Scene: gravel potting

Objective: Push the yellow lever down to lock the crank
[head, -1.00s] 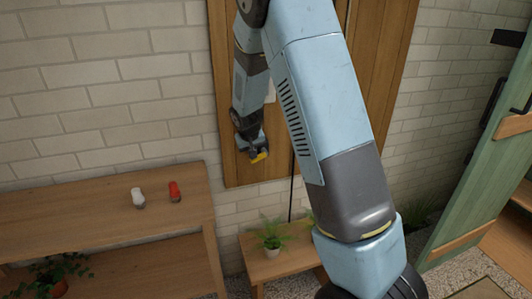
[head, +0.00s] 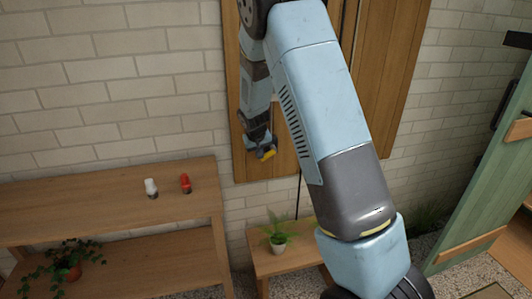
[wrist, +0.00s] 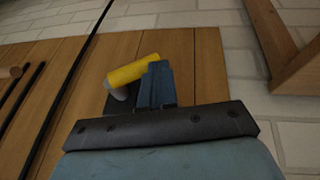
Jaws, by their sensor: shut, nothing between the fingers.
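The yellow lever (wrist: 133,71) is a short thick bar on the wooden panel, tilted with its right end higher in the wrist view. It also shows as a small yellow piece in the head view (head: 268,153). A grey rounded part (wrist: 120,92) and a dark block sit just below it. My gripper (wrist: 158,72) is shut and empty, its blue fingers overlapping the lever's right end; I cannot tell whether they touch. In the head view my gripper (head: 259,147) is right at the lever. I cannot clearly make out the crank.
A wooden bench (head: 100,205) at left holds a white-capped shaker (head: 151,187) and a red one (head: 185,182). A low stool (head: 290,258) with a potted plant (head: 277,240) stands below the panel. A green door (head: 485,180) is at right. Dark rods (wrist: 30,95) run beside the lever.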

